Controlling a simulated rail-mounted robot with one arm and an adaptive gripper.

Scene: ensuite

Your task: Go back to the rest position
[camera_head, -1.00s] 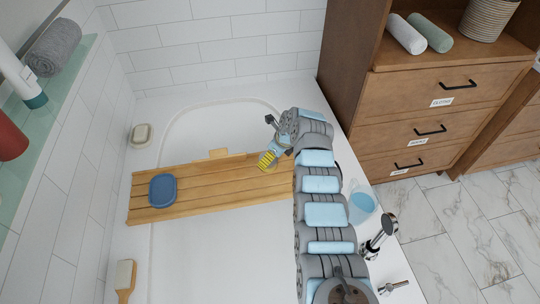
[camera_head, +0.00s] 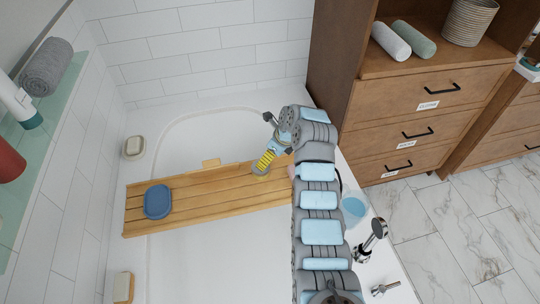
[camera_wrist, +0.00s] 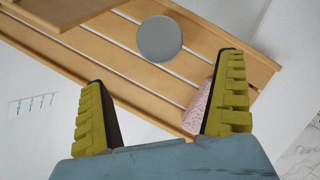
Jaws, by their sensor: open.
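My gripper (camera_head: 264,162) is above the right part of the wooden bath tray in the head view, pointing down. In the wrist view its two yellow ribbed fingers (camera_wrist: 162,105) are spread wide with nothing held between them. The wooden slatted tray (camera_head: 225,184) lies across the white bathtub. A pink speckled object (camera_wrist: 200,106) lies on the tray beside the right finger; my arm hides most of it in the head view. A round grey disc-like thing (camera_wrist: 159,39) is on the tray in the wrist view.
A blue dish (camera_head: 157,201) sits on the tray's left end. A light blue cup (camera_head: 354,207) and chrome taps (camera_head: 371,240) are on the right tub rim. A soap dish (camera_head: 134,147) and brush (camera_head: 123,288) are on the left rim. A wooden cabinet (camera_head: 400,110) stands right.

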